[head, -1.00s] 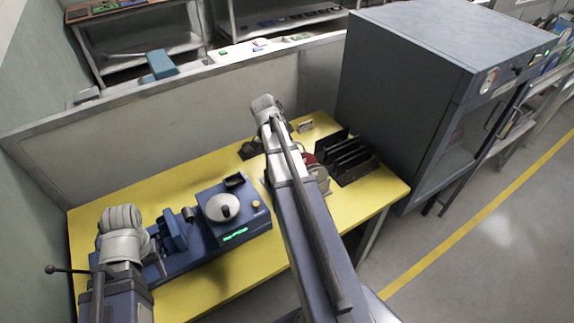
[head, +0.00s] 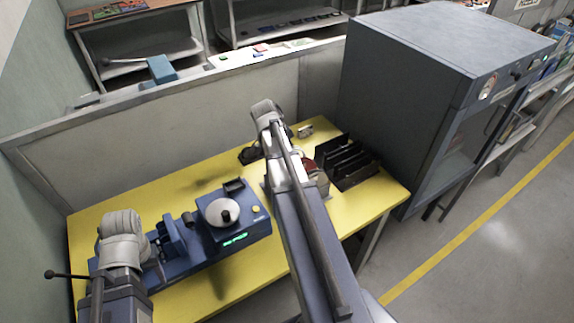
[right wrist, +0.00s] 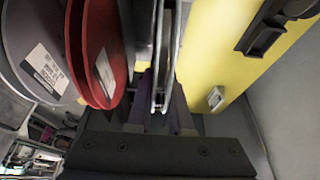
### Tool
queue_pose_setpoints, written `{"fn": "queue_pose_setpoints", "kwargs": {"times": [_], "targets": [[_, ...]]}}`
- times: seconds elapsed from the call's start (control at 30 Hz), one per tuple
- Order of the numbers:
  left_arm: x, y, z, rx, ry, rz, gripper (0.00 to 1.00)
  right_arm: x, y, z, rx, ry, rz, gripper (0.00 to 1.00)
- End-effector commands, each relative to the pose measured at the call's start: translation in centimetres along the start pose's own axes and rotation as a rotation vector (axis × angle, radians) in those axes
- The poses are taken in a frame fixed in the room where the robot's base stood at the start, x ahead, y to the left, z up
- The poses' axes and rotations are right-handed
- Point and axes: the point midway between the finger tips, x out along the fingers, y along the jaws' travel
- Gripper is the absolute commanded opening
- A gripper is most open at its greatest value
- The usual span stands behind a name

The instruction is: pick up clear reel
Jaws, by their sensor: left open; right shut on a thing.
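In the right wrist view, the clear reel (right wrist: 167,60) stands edge-on between the fingers of my right gripper (right wrist: 160,108), which is shut on it. A red reel (right wrist: 103,50) and a grey reel (right wrist: 45,50) stand close to its left. In the head view, my right arm hides the right gripper and most of the reels; part of the red reel (head: 309,165) shows beside the arm. My left gripper (head: 153,258) is open at the lower left, near the blue machine.
The blue machine (head: 240,240) with a round pale disc takes up the left of the yellow table (head: 205,290). A black slotted rack (head: 362,180) stands right of the reels. A big grey cabinet (head: 400,90) stands beyond the table's right end. A low partition (head: 120,150) runs behind.

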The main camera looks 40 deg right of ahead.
Motion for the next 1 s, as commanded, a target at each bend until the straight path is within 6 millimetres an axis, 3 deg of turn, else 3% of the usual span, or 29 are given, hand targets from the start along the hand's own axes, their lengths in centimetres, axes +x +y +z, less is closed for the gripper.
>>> {"fn": "queue_pose_setpoints", "kwargs": {"times": [0.47, 0.67, 1.0], "targets": [[-0.8, -0.1, 0.1, 0.000, 0.000, 0.000, 0.50, -0.7, 0.0, -0.3, 0.000, 0.000, 0.000, 0.00], [-2.9, -0.3, 0.2, 0.000, 0.000, 0.000, 0.50, -2.7, 0.0, -1.1, 0.000, 0.000, 0.000, 0.00], [-8.1, -0.8, 0.5, 0.001, 0.000, 0.000, 0.50, -7.5, 0.0, -3.1, 0.000, 0.000, 0.000, 0.00]]}}
